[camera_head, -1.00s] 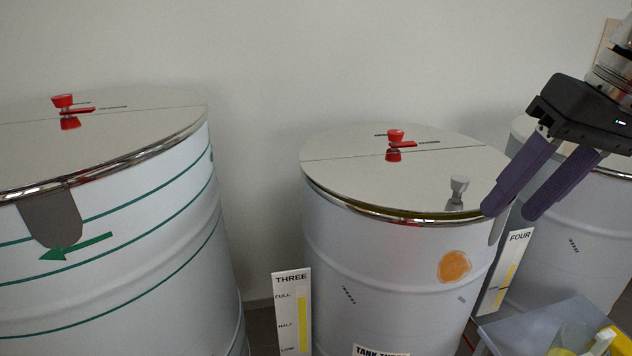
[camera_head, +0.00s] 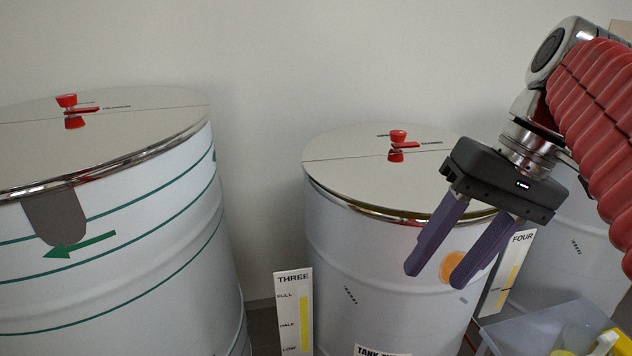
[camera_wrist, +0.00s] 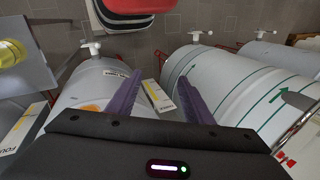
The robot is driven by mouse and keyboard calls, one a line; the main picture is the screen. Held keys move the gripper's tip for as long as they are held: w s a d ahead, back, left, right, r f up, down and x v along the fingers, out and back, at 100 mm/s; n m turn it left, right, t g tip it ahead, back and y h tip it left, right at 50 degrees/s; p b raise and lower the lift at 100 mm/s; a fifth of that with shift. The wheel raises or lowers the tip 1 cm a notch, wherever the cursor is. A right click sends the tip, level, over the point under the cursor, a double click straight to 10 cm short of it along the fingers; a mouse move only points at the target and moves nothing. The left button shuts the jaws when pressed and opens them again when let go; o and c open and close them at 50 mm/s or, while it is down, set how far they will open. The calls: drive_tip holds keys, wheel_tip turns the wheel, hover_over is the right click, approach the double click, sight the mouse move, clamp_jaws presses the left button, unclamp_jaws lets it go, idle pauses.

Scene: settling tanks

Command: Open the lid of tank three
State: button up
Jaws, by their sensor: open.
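Tank three (camera_head: 360,250) is a white drum with a "THREE" level gauge (camera_head: 293,310) beside it and an orange patch on its wall. Its shiny flat lid (camera_head: 350,170) is down on the rim, with a red knob and lever (camera_head: 397,146) towards the back. The lid's right front part is hidden behind my gripper. My gripper (camera_head: 433,280), with two purple fingers, is open and empty. It hangs in front of the lid's right front edge, fingers pointing down. In the wrist view, tank three's wall (camera_wrist: 95,82) lies to the left of the fingers (camera_wrist: 155,105).
A larger white drum with green stripes (camera_head: 110,260) stands at left, its lid also down. Tank four (camera_head: 560,265) stands behind at right, with its gauge (camera_head: 508,270). A clear bin (camera_head: 530,325) with yellow items sits at lower right. A wall is behind.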

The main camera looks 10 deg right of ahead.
drive_tip(key=shift+f, duration=0.15)
drive_tip(key=w+d+f+m+t+h, duration=0.1)
drive_tip(key=w+d+f+h, duration=0.1)
drive_tip(key=f, duration=0.3)
drive_tip(key=w+d+f+m+t+h, duration=0.1)
drive_tip(key=w+d+f+h, duration=0.1)
drive_tip(key=f, duration=0.3)
drive_tip(key=s+a+f+n+t, duration=0.1)
drive_tip(key=a+f+n, duration=0.3)
drive_tip(key=a+f, duration=0.4)
drive_tip(key=a+t, duration=0.1)
drive_tip(key=a, duration=0.2)
drive_tip(key=shift+s+a+t, duration=0.2)
drive_tip(key=shift+s+t, duration=0.2)
